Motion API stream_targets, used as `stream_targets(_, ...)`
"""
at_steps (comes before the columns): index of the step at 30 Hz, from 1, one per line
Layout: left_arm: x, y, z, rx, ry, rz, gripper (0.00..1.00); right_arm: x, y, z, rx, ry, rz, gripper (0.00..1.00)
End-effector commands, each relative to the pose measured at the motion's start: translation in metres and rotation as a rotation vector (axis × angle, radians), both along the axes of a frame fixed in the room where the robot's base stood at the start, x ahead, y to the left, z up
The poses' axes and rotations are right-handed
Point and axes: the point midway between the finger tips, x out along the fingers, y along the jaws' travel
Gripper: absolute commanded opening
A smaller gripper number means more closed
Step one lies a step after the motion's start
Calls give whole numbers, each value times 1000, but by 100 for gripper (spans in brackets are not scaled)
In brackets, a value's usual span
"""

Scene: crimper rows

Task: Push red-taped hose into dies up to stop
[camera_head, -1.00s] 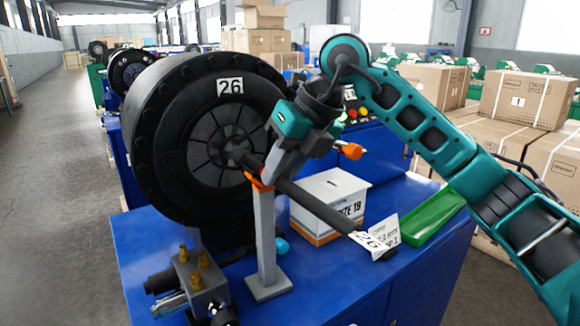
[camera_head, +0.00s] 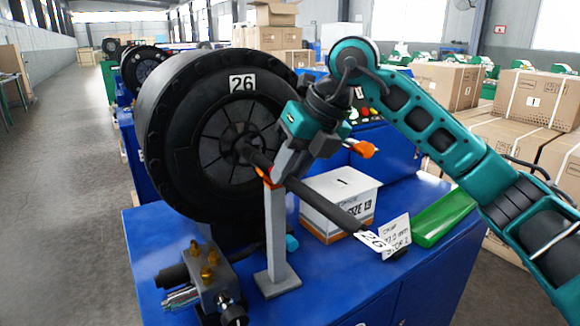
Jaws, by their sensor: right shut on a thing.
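The black hose (camera_head: 320,204) runs from the dark middle of the big round crimper head (camera_head: 205,105) down to the right. Its inner end is at or inside the die opening (camera_head: 243,150); I cannot tell how deep. A small red band shows on it near the gripper, partly hidden. A grey post (camera_head: 276,235) with an orange cradle (camera_head: 265,177) stands under the hose. A tag marked 26 (camera_head: 376,240) is at the outer end. My right gripper (camera_head: 277,172) is shut on the hose beside the cradle, outside the dies. My left gripper is out of view.
A white and orange box (camera_head: 340,206), a small sign (camera_head: 396,238) and a green tray (camera_head: 440,220) stand on the blue bench (camera_head: 330,290). A metal valve block (camera_head: 212,288) is at the front left. Cartons (camera_head: 532,97) are at right.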

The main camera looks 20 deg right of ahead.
Motion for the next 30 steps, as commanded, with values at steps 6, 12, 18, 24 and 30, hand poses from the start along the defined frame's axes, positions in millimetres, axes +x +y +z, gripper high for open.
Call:
stream_targets(6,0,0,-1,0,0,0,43,0,0,-1,1,-3,0,0)
stream_targets(12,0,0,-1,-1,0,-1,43,0,0,-1,1,-2,1,28)
stream_targets(18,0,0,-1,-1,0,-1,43,0,0,-2,0,-1,0,48)
stream_targets(24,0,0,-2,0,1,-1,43,0,0,-2,0,0,0,52)
stream_targets(30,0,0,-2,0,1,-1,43,0,0,-3,-1,2,-1,70)
